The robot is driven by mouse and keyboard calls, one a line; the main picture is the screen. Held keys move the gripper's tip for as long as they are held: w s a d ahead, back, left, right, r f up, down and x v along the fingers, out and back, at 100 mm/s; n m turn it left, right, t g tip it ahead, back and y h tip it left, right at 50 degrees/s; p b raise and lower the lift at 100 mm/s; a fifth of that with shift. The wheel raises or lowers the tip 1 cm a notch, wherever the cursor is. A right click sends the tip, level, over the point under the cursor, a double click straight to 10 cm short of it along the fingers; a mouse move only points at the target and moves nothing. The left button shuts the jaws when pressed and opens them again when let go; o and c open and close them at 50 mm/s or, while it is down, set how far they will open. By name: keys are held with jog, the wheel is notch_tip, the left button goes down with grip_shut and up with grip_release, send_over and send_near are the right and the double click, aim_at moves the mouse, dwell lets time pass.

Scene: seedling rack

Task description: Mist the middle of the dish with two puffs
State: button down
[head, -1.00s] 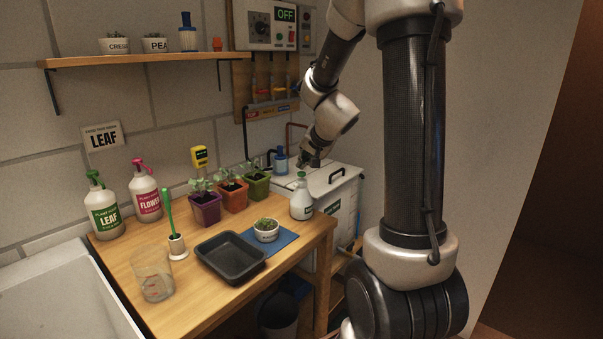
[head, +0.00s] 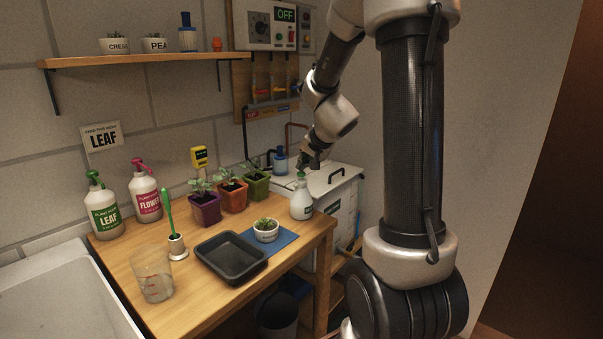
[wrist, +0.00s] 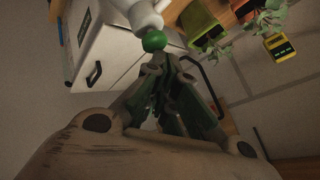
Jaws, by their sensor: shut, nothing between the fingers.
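A white spray bottle with a green top (head: 301,203) stands upright at the right end of the wooden table. In the wrist view its green top (wrist: 153,41) and white body (wrist: 138,14) are just beyond my fingertips. My gripper (head: 305,168) is just above and behind the bottle's top. In the wrist view my gripper (wrist: 163,66) is shut and empty; I cannot tell whether its tips touch the green top. The dish, a small white bowl (head: 266,237) with green seedlings, sits on a blue mat (head: 287,238), left of the bottle.
A black tray (head: 231,270) is left of the dish. Purple, orange and green pots (head: 232,198) stand behind. A white chest (head: 343,183) stands right.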

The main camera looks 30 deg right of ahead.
dwell(0.5)
jog(key=shift+f, duration=0.45)
jog(key=shift+r, duration=0.45)
jog(key=shift+r, duration=3)
jog(key=shift+r, duration=0.1)
jog(key=shift+f, duration=3.1)
